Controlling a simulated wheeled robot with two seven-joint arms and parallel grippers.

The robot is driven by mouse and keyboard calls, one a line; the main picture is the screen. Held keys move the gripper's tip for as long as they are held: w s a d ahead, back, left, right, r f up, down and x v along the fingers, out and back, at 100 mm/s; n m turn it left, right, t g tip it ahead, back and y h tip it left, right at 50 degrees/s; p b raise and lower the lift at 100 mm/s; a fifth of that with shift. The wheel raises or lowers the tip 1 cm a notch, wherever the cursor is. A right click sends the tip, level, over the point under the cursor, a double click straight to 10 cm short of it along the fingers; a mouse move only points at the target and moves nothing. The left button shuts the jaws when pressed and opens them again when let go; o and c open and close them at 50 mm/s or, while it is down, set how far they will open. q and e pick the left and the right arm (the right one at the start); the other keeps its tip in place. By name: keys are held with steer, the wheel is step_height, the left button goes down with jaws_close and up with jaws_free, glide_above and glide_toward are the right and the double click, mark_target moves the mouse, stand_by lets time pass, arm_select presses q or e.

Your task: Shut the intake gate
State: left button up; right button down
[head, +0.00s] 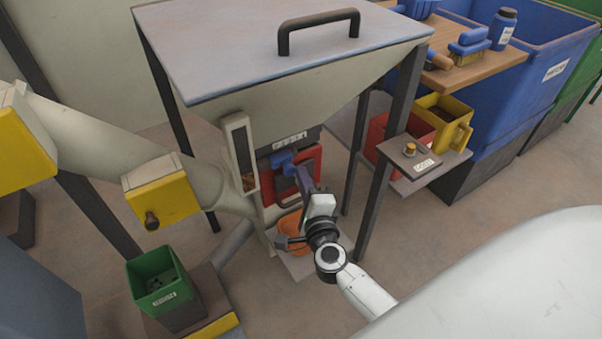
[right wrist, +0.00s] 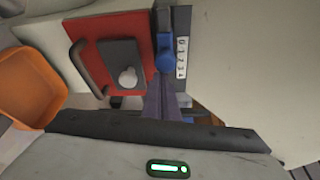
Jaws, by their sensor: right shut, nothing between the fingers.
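A blue handle (head: 283,158) stands out below a white scale strip (head: 290,141) under the hopper. I take it to be the gate's handle. In the right wrist view the blue handle (right wrist: 166,58) sits beside the numbered strip (right wrist: 182,57), near its middle; the exact mark is unclear. My right gripper (head: 303,178) is shut and empty, its fingertips close to the handle. In the right wrist view the shut fingers (right wrist: 166,92) point at the handle's near end; I cannot tell whether they touch it. My left gripper is not in view.
A red panel (right wrist: 108,50) with a knob and bar handle is beside the blue handle. An orange bowl (head: 291,230) stands below. Dark hopper legs (head: 385,150) and a small shelf (head: 421,165) flank my right arm. A yellow box (head: 160,192) is on the pipe.

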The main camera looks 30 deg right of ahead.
steer(key=shift+w+a, duration=0.1)
steer(key=shift+a, duration=0.25)
steer(key=s+d, duration=0.1)
steer(key=s, duration=0.8)
steer(key=shift+s+d+p, duration=0.15)
steer(key=shift+s+p, duration=0.15)
steer(key=shift+s, duration=0.05)
